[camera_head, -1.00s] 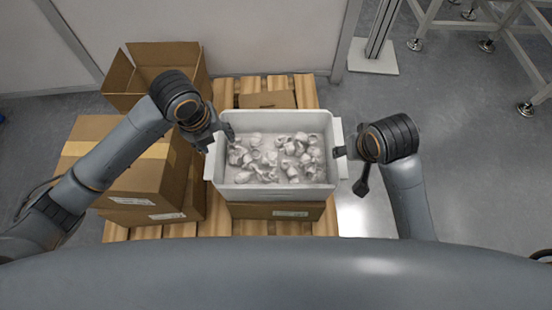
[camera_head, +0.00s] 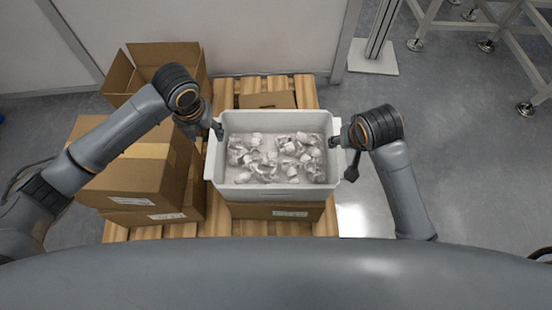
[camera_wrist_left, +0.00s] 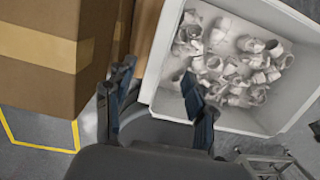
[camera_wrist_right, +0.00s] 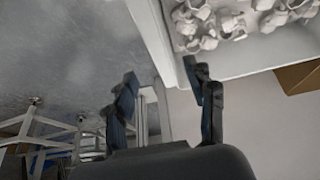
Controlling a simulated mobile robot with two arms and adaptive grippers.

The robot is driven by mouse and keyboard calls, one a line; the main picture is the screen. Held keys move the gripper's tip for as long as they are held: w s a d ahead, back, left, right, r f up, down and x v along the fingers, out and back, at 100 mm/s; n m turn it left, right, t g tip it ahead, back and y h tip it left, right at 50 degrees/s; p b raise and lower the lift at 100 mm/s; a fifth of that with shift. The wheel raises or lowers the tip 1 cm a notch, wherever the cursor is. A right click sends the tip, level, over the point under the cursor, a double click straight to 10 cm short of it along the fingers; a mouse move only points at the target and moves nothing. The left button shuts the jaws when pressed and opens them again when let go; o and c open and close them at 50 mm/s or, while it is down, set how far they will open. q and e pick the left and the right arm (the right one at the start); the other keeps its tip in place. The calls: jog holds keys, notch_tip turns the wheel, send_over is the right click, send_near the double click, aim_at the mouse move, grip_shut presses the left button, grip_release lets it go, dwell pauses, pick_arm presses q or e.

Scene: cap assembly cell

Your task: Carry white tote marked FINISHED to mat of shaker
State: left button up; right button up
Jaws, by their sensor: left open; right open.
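A white tote (camera_head: 272,192) full of whitish, cap-like parts stands on a cardboard box on a pallet. No FINISHED marking is readable on it. My left gripper (camera_head: 215,130) is open at the tote's left rim; the left wrist view shows the rim between its fingers (camera_wrist_left: 160,100), one finger over the inside. My right gripper (camera_head: 337,141) is open at the right rim; the right wrist view shows its fingers (camera_wrist_right: 165,95) apart near the tote wall (camera_wrist_right: 150,35). Contact with the walls cannot be told. The shaker and its mat are not in view.
Closed cardboard boxes (camera_head: 130,175) are stacked left of the tote, with an open box (camera_head: 120,75) behind them. The wooden pallet (camera_head: 180,231) lies below. A wall is behind, a post with base plate (camera_head: 373,58) back right, and metal frame legs (camera_head: 530,70) far right.

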aim_at(213, 146)
pick_arm(q)
jog(key=f, duration=0.3)
jog(key=w+f, duration=0.1)
jog(key=f, duration=0.5)
jog(key=shift+w, duration=0.2)
pick_arm(e)
jog(key=x, duration=0.9)
jog(key=shift+f, duration=0.1)
pick_arm(q)
grip_shut()
pick_arm(e)
grip_shut()
pick_arm(q)
jog(key=shift+w+r, duration=0.1)
jog(key=shift+r, duration=0.1)
pick_arm(e)
jog(key=shift+w+r, duration=0.15)
jog(key=shift+r, duration=0.1)
